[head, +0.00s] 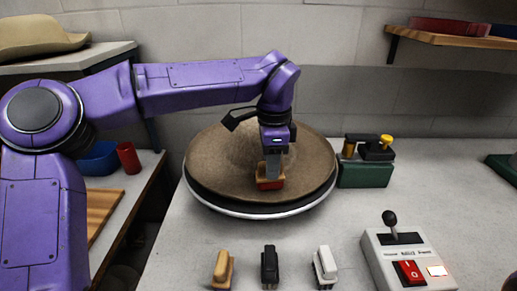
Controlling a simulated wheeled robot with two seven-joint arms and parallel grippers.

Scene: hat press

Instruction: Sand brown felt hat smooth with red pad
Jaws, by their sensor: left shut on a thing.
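The brown felt hat (215,160) lies on a round black turntable (262,210) with a pale rim, in the middle of the head view. My left gripper (271,168) comes down over the near part of the hat from above. It is shut on the red pad (270,184), a red block with a wooden back. The pad is at the hat's brim, and it appears to touch the felt. The gripper hides part of the hat behind it. My right gripper is not in view.
A control box (405,262) with a black lever and red switch stands at front right. Several brushes, one tan (223,268), line the front. A green block (365,172) with a black-and-yellow tool sits right of the turntable. A shelf (450,38) hangs at upper right.

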